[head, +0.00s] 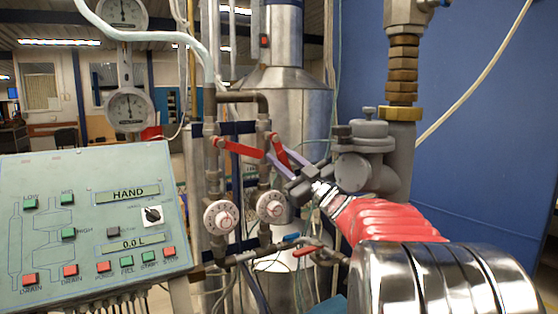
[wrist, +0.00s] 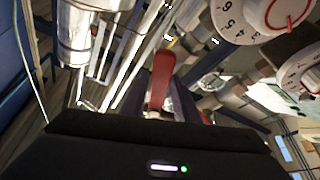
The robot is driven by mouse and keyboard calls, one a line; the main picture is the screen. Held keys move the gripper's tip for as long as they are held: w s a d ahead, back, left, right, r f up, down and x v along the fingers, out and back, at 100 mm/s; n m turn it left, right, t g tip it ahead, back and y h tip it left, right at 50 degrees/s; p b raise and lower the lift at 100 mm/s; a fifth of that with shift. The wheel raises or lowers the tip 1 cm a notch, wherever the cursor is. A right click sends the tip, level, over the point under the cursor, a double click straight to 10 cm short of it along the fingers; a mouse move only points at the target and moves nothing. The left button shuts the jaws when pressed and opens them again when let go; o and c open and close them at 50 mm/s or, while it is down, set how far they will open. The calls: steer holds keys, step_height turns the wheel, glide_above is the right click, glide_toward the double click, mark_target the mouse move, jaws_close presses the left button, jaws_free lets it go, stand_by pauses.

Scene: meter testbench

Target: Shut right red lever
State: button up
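The right red lever (head: 276,146) slants down and to the right from its valve on the right vertical pipe. My gripper (head: 275,153) reaches in from the right, with its two grey-violet fingers apart around the lever's lower part. In the wrist view the red lever (wrist: 160,88) stands in the gap between the dark fingers of my gripper (wrist: 164,95). I cannot tell whether either finger touches it. The left red lever (head: 235,147) sits on the left pipe, nearly level, sloping slightly down to the right.
Two white numbered dials (head: 221,217) sit on the pipes below the levers. A control panel (head: 95,220) stands at the left, its display reading HAND. A grey meter body (head: 368,155) with thick piping is close to the right of my gripper. A small red-handled valve (head: 306,251) is lower down.

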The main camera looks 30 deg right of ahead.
steer(key=shift+s+d, duration=0.1)
steer(key=shift+s, duration=0.15)
steer(key=v, duration=0.7)
steer(key=shift+f, duration=0.1)
steer(key=shift+c, duration=0.2)
